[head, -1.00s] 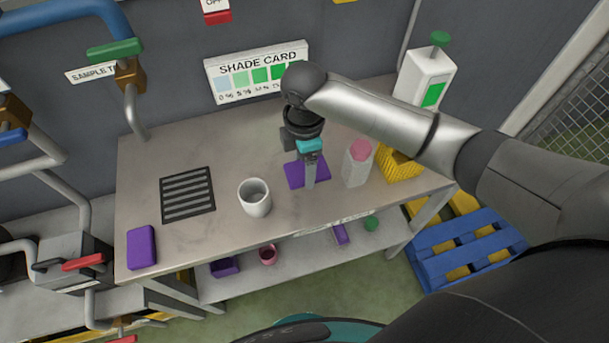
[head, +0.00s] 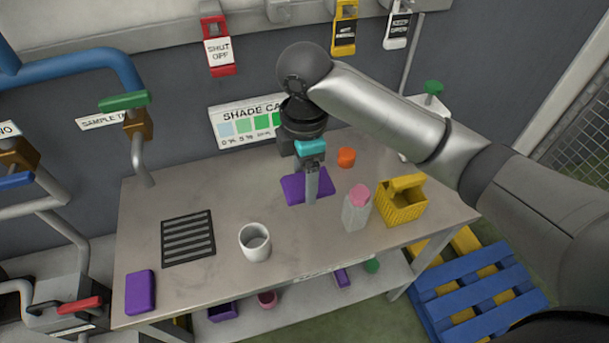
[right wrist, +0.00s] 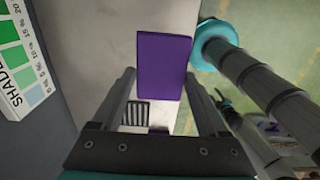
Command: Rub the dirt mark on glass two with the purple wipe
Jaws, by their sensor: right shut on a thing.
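My right gripper (head: 311,199) is shut on the purple wipe (head: 295,188), a flat slab. The wipe (right wrist: 165,65) also shows between my fingertips (right wrist: 160,78) in the right wrist view. In the head view, it appears over the back middle of the table; its height above the top cannot be judged. No thing is labelled glass two, and no dirt mark can be made out. My left gripper is not in view.
The table (head: 200,285) bears a white cup (head: 255,246), black grille (head: 188,238), second purple block (head: 140,294), pink-topped bottle (head: 356,212), yellow basket (head: 400,207) and orange object (head: 347,157). A shade card (head: 238,122) stands behind. Valves and pipes (head: 130,103) are left.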

